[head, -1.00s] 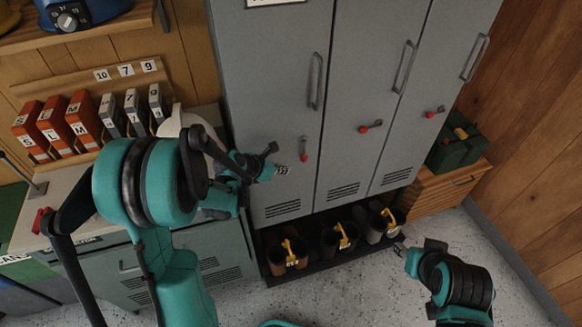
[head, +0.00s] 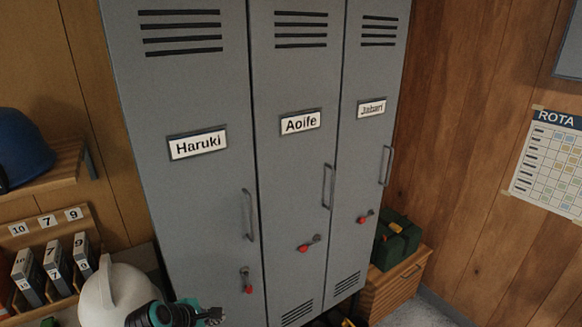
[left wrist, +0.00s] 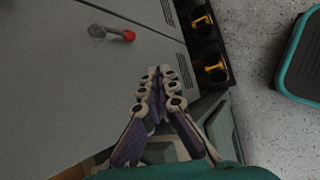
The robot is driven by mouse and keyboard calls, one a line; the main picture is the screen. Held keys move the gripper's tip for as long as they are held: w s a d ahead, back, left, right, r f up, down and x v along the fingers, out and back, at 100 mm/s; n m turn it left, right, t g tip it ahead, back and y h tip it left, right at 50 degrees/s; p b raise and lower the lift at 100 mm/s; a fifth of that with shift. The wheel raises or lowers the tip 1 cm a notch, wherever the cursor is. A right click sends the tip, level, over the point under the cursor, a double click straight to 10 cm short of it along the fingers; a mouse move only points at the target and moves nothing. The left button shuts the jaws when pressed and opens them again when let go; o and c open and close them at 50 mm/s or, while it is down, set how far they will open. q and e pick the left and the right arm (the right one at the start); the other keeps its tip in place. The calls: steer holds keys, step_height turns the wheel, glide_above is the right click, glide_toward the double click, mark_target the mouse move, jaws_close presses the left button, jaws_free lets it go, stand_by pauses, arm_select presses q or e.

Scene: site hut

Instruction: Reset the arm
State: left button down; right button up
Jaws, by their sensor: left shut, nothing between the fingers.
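My left gripper (head: 212,315) shows at the bottom edge of the head view, in front of the locker marked Haruki (head: 190,200). In the left wrist view its fingers (left wrist: 162,76) are closed together with nothing between them. The fingertips appear apart from the locker's red-tipped latch (head: 247,281), which also shows in the left wrist view (left wrist: 127,35). Most of my left arm is out of the head view. My right gripper is in neither view now.
Lockers marked Aoife (head: 290,200) and Jabari (head: 365,180) stand beside it, all shut. A white helmet (head: 110,295) sits left of my left gripper. Numbered binders (head: 55,265) and a blue helmet (head: 22,150) are at left. A green case (head: 397,240) sits on a wooden cabinet (head: 395,290).

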arm_select(q)
steer(key=s+d+r+m+y, duration=0.1)
steer(key=s+r+m, duration=0.1)
steer(key=s+m, duration=0.5)
steer(key=s+d+r+m+y, duration=0.1)
steer(key=s+m, duration=0.6)
steer(key=m, duration=0.8)
steer(key=shift+s+d+r+y, duration=0.2)
steer(key=shift+s+r+y, duration=0.15)
steer(key=shift+r+y, duration=0.45)
steer(key=shift+r, duration=0.1)
